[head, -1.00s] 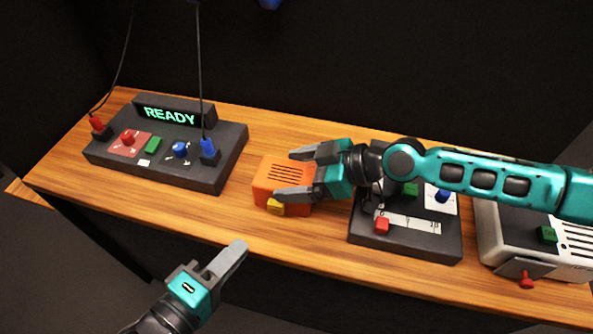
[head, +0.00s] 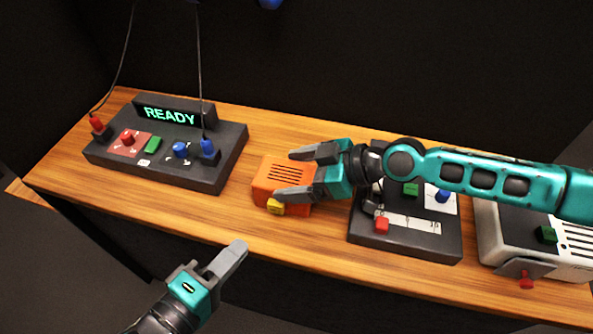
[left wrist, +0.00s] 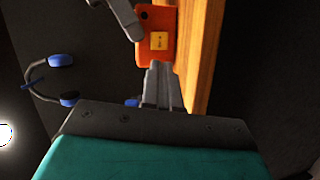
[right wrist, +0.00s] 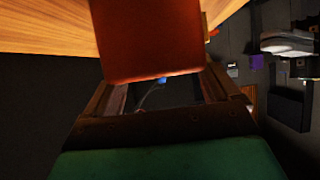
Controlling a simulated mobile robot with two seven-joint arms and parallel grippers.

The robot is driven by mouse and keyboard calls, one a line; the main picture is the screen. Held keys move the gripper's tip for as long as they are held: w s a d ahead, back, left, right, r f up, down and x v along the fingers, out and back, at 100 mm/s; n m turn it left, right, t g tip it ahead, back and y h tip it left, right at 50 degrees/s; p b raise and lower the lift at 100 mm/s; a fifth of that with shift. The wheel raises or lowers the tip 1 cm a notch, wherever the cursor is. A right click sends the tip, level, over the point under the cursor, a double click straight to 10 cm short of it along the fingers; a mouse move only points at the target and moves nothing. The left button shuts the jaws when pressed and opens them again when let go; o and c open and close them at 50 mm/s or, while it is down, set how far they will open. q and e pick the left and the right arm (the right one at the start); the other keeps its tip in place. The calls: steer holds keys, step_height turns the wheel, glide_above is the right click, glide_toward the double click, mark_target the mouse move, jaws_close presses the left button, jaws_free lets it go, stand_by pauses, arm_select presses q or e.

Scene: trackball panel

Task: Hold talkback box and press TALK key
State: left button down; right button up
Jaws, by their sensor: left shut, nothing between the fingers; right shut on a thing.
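The orange talkback box (head: 268,177) with a slotted top stands on the wooden bench, between the fingers of my right gripper (head: 291,174). The box also shows large in the right wrist view (right wrist: 150,40), where the right gripper's fingers (right wrist: 168,95) lie along its sides. The yellow TALK key (head: 275,207) is on the front face of the box and shows in the left wrist view (left wrist: 159,41). My left gripper (head: 232,258) is shut and empty, in front of the bench edge, below and left of the box. Its fingers (left wrist: 162,75) point toward the key, apart from it.
A dark panel (head: 110,160) with a READY display, knobs and plugged cables stands at left. A dark panel (head: 375,240) with a red slider is right of the box, partly under my right arm. A grey unit (head: 490,230) stands far right. Bare wood lies left of the box.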

mark_target(276, 207)
arm_select(q)
steer(key=shift+w, duration=0.1)
steer(key=shift+s+d+f+m+g, duration=0.15)
steer(key=shift+s+d+f+g, duration=0.25)
steer(key=shift+g, duration=0.65)
steer(key=shift+s+d+f+m+g, duration=0.1)
steer(key=shift+s+d+m+g, duration=0.2)
steer(key=shift+s+g, duration=0.5)
steer(key=shift+s+d+f+m+g, duration=0.1)
steer(key=shift+s+d+f+g, duration=0.25)
steer(key=shift+g, duration=0.9)
steer(key=shift+w+r, duration=0.1)
steer(key=shift+w, duration=0.05)
steer(key=shift+w+d, duration=0.45)
steer(key=shift+w, duration=0.95)
steer(key=shift+w+d, duration=0.5)
steer(key=shift+w, duration=0.85)
steer(key=shift+w+d, duration=0.45)
steer(key=shift+w, duration=0.95)
steer(key=shift+w+d, duration=0.1)
steer(key=shift+w, duration=0.25)
